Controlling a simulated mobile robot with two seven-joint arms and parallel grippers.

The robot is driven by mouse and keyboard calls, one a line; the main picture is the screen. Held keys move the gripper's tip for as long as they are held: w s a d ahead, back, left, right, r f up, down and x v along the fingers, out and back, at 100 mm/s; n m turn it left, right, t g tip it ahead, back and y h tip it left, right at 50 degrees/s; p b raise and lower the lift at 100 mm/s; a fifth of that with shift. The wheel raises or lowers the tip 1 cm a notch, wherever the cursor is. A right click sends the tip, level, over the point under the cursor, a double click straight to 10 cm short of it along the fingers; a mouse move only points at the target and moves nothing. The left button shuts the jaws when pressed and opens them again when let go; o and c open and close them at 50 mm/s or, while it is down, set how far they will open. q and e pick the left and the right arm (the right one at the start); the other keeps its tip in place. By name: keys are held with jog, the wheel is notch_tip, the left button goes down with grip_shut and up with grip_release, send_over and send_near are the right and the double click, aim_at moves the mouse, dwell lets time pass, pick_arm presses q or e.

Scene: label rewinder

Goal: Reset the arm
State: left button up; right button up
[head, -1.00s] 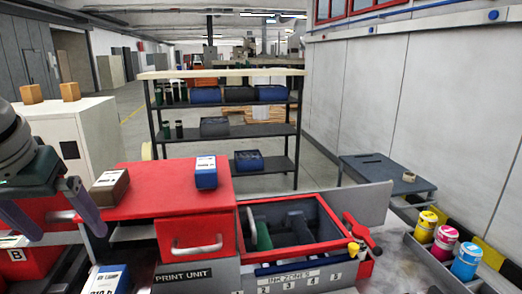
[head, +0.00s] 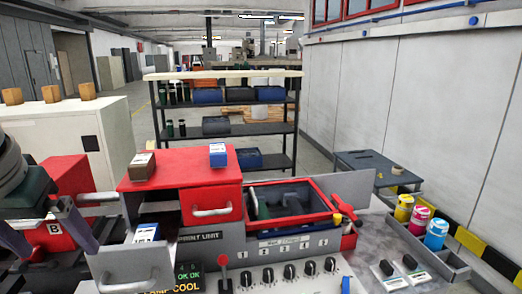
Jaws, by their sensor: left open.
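The label machine has a red-topped print unit (head: 185,163) with a drawer handle in front. Beside it is an open red-rimmed bay (head: 320,190) with dark rollers inside. A red arm-like part with a yellow piece (head: 343,205) stands at the bay's right end. A small red lever (head: 225,272) stands upright on the control panel. I cannot tell which of these is the arm of the task. My left gripper (head: 50,232) is open and empty at the left edge, left of the print unit and apart from both red parts. My right gripper is out of view.
A grey open drawer (head: 135,268) juts out at front left, with a blue and white box (head: 146,233) behind its front. Several knobs (head: 290,271) line the panel. Ink bottles (head: 420,220) stand in a tray at right. A shelf rack (head: 225,128) stands behind.

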pick_arm(q)
jog(key=s+d+f+m+h+b, duration=0.1)
jog(key=s+d+f+m+b, duration=0.1)
jog(key=s+d+f+b, duration=0.55)
jog(key=s+d+f+m+h+b, duration=0.1)
jog(key=s+d+f+m+b, duration=0.15)
jog(key=s+f, duration=0.9)
jog(key=w+r+p+v, duration=0.1)
jog(key=w+p+v, duration=0.2)
jog(key=p+v, duration=1)
notch_tip(320, 180, up, 3)
jog(key=shift+s+f+g+p, duration=0.15)
jog(key=shift+s+g+p, duration=0.1)
jog(key=shift+g+p, duration=0.15)
jog(key=shift+c, duration=0.4)
